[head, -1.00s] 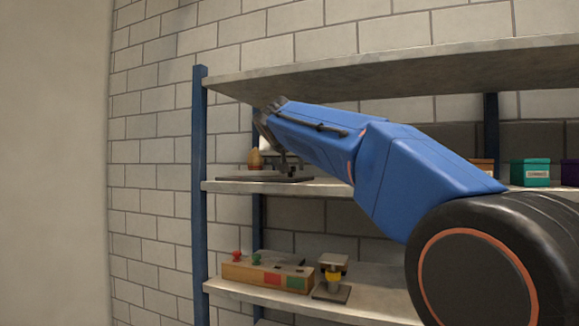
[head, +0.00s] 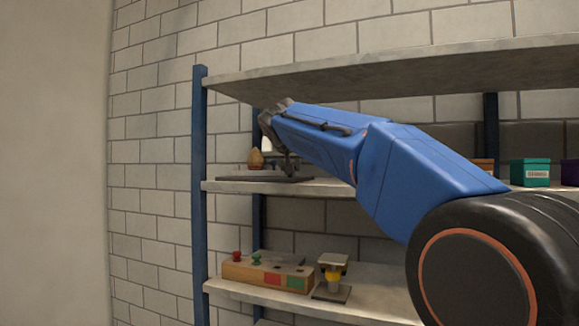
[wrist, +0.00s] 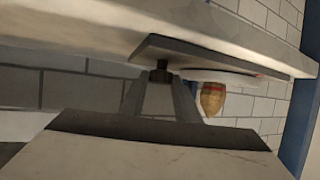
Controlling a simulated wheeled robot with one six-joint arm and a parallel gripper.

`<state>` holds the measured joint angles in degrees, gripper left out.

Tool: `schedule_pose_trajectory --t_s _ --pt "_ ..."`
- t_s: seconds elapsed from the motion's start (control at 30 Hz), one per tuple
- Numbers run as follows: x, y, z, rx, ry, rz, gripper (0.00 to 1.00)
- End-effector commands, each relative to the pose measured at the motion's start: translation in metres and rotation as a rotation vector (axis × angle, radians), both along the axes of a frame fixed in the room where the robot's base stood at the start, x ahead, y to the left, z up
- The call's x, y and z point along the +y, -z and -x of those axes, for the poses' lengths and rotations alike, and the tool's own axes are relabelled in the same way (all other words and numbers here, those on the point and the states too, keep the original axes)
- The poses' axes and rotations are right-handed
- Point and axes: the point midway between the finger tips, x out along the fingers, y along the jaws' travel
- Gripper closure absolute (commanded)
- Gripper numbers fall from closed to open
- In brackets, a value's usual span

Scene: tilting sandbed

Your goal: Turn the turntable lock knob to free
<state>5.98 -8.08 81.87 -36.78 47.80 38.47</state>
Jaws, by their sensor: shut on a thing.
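In the wrist view, which is upside down, a small dark knob (wrist: 161,72) sits on a dark flat base plate (wrist: 205,59). The two grey fingers of my gripper (wrist: 162,88) come together on the knob, one on each side. In the head view the base plate (head: 235,178) lies on the middle shelf, and my gripper (head: 291,166) reaches down to its right part. The knob is hidden there by the gripper. I cannot read any lock marking or the knob's angle.
An orange-brown rounded object (head: 255,160) stands on the plate, left of my gripper. The upper shelf (head: 380,72) hangs close above my arm. A wooden box with coloured knobs (head: 266,273) is on the lower shelf. A teal box (head: 530,172) stands far right.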

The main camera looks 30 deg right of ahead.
Motion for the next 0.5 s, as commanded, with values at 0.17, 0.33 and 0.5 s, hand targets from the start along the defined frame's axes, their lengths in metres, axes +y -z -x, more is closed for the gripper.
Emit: schedule_pose_trajectory --t_s 0.17,0.33,0.5 --pt "-0.0026 0.0003 0.0017 -0.001 -0.062 -0.003 0.93" --pt "-0.0041 0.0000 0.0025 -0.001 -0.144 -0.003 0.93" --pt "-0.0056 -0.0002 0.0032 -0.002 -0.231 -0.003 0.93"
